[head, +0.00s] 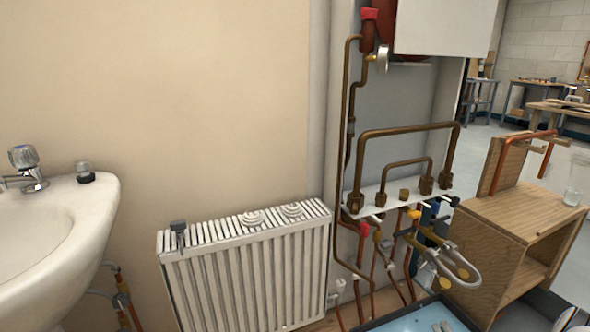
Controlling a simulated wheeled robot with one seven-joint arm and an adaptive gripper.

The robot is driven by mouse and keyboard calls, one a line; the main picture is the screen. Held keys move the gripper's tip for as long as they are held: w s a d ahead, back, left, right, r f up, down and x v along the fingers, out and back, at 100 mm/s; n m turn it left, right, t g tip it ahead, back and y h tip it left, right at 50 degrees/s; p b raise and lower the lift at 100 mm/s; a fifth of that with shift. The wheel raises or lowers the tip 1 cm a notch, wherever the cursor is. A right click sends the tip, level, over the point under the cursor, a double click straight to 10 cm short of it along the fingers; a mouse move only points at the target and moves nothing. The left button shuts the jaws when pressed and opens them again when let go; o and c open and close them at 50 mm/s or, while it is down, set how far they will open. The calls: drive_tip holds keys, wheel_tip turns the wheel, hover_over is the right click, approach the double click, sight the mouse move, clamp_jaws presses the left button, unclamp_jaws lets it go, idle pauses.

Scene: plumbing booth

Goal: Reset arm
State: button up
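My gripper does not show in the head view, so I cannot see whether it holds anything. The task names no other object. A white radiator (250,272) stands against the beige wall in the middle. A white washbasin (50,235) with a chrome tap (27,167) is at the left. Copper and brown pipework (405,130) runs over a white bracket (385,197) right of the radiator.
A blue-topped tray or surface (420,318) is at the bottom edge. A wooden cabinet (490,235) with a glass (573,194) on it stands at the right. Workbenches (540,82) are farther back. Grey floor (480,150) shows between them.

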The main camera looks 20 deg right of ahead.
drive_tip(key=w+a+r+n+g+y, duration=0.2)
drive_tip(key=w+a+r+n+y, duration=0.15)
drive_tip(key=a+r+y, duration=0.4)
drive_tip(key=w+a+r+n+g+y, duration=0.2)
drive_tip(key=w+a+r+n+y, duration=0.15)
drive_tip(key=r, duration=0.65)
drive_tip(key=w+a+r+n+g+y, duration=0.2)
drive_tip(key=w+a+r+y, duration=0.2)
drive_tip(key=a+r+y, duration=0.3)
drive_tip(key=s+a+r+n+g, duration=0.2)
drive_tip(key=s+a+r+g, duration=0.2)
drive_tip(key=a+r+g, duration=0.4)
drive_tip(key=s+a+r+n+g, duration=0.3)
drive_tip(key=s+a+r+g, duration=0.15)
drive_tip(key=a+r, duration=0.4)
drive_tip(key=s+a+r+g+h, duration=0.2)
drive_tip(key=s+a+h, duration=0.2)
drive_tip(key=s, duration=0.5)
drive_tip(key=s+a+r+g+h, duration=0.1)
drive_tip(key=s+a+g+h, duration=0.3)
drive_tip(key=s, duration=0.5)
drive_tip(key=s+d+f+t+h, duration=0.1)
drive_tip(key=s+d+t+h, duration=0.4)
drive_tip(key=s, duration=0.4)
wheel_tip(320, 180, up, 37)
drive_tip(key=t+h+p, duration=0.1)
drive_tip(key=t+p, duration=0.2)
drive_tip(key=p, duration=3.2)
drive_tip(key=shift+w+a, duration=0.3)
drive_tip(key=shift+a, duration=0.1)
